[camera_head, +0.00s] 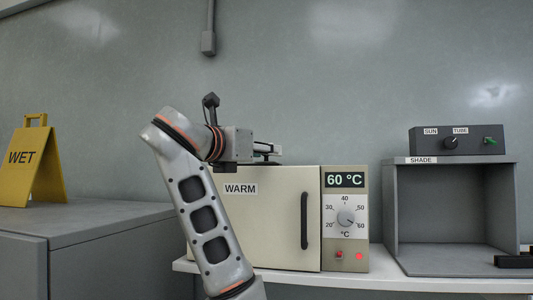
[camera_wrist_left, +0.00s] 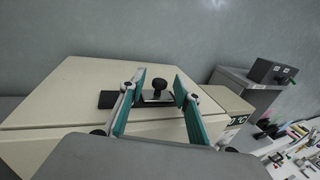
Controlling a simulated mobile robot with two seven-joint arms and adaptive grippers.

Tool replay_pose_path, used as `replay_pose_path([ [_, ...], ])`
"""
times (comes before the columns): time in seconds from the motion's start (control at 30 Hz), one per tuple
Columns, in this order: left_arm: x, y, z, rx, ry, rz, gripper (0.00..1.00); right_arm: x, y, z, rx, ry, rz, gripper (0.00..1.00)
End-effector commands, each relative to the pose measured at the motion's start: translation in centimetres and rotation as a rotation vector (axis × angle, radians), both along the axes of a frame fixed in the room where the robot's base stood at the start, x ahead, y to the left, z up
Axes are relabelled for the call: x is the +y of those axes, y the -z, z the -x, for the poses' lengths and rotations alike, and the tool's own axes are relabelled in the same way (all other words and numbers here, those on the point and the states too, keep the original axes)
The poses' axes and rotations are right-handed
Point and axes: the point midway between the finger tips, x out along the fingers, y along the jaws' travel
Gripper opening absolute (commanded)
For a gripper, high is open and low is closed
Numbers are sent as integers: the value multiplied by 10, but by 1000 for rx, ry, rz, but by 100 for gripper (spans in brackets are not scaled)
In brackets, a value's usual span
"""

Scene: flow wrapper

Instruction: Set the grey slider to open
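The slider's dark knob (camera_wrist_left: 158,86) stands upright on a small plate over a black track (camera_wrist_left: 108,99) on top of the cream WARM cabinet (camera_head: 270,208). My left gripper (camera_wrist_left: 160,80) is open, with one teal-padded finger on each side of the knob. Gaps show between the knob and the fingers, so I see no grip. In the head view the left gripper (camera_head: 272,150) is just above the cabinet top and mostly hides the slider. I cannot read any open or shut marking on it.
The cabinet front has a black handle (camera_head: 304,220), a dial (camera_head: 346,217) and a 60 °C display (camera_head: 345,180). A grey SHADE box (camera_head: 460,160) stands to its right with a control box (camera_head: 456,140) on top. A yellow WET sign (camera_head: 38,165) is at the left.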

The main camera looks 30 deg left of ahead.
Motion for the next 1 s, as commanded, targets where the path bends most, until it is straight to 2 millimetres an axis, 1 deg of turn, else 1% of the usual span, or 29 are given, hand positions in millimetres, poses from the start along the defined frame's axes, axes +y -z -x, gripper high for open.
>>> replay_pose_path([
  [0.1, -2, -1, -10, -1, 2, 0, 32, 0, -4, -4, -9, 1, 0, 40],
  [0.2, -1, -1, -13, -2, 1, 0, 32, 0, -5, -5, -12, 1, -1, 40],
  [0.47, -1, -1, -14, -2, 0, 0, 32, -2, -4, -5, -11, 2, 0, 40],
  [0.6, -1, -1, -14, -2, 0, 0, 0, -2, -2, -3, -6, 3, 2, 40],
  [0.77, -1, 0, -14, -2, 0, 0, 0, -2, 1, -2, -2, 3, 3, 40],
  [0.83, 2, -1, -14, -1, -1, 0, 0, -2, 0, -2, -2, 3, 3, 40],
  [0.93, 15, -1, -15, -1, -2, 1, 0, -2, -2, -3, -5, 2, 2, 40],
  [1.0, 27, -1, -15, 0, -3, 2, 0, -1, -4, -4, -6, 2, 0, 40],
])
